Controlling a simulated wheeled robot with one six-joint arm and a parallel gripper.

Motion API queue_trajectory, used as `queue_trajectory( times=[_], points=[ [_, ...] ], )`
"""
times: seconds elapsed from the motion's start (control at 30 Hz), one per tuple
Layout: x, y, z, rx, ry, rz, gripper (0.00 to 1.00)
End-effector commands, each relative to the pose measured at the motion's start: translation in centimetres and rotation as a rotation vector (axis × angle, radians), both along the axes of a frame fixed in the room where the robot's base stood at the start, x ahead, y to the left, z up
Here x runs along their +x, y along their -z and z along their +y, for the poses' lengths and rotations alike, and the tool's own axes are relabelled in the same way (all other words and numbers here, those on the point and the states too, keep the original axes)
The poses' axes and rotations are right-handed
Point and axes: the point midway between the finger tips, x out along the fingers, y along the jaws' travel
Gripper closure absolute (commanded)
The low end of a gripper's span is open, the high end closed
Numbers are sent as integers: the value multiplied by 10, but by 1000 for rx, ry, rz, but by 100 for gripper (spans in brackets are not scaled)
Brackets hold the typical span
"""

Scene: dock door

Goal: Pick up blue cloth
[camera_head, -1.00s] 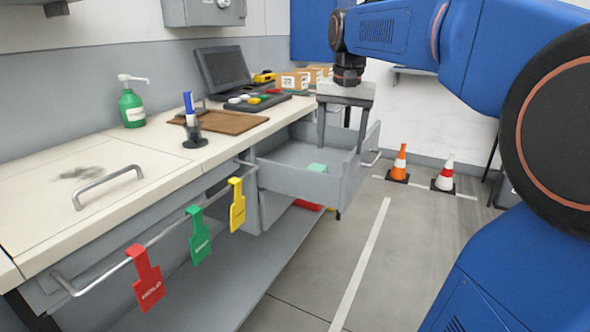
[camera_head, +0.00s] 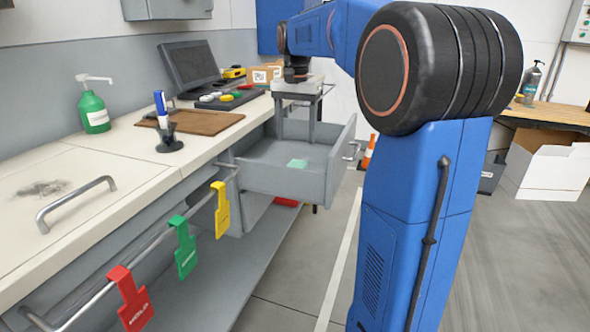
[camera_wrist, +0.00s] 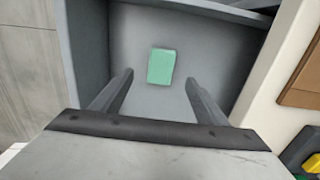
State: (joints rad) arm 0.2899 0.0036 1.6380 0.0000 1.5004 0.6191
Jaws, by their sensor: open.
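I see no blue cloth in either current view. A small pale green rectangular thing (camera_head: 297,163) lies flat on the floor of the open grey drawer (camera_head: 285,182). It also shows in the wrist view (camera_wrist: 161,67), near the middle of the drawer floor; I cannot tell if it is a cloth. My gripper (camera_head: 296,138) is open and empty above the drawer, fingers pointing down. In the wrist view my gripper (camera_wrist: 158,77) has its two fingers apart, with the green thing beyond and between them.
The drawer walls stand close around my fingers. On the counter (camera_head: 130,155) are a green pump bottle (camera_head: 94,111), a pen holder (camera_head: 168,143), a brown board (camera_head: 205,122) and a laptop (camera_head: 188,68). Red, green and yellow tags hang on the front rail. An orange cone (camera_head: 368,152) stands behind the drawer.

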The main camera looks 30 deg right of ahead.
Motion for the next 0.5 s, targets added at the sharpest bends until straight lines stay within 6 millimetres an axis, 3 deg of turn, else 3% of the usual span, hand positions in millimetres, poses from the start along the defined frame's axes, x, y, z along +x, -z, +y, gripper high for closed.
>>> queue_trajectory(
  times=[0.2,0.5],
  points=[
    [0,35,0,0,0,1,33],
    [-1,56,2,0,-1,1,33]
  ],
)
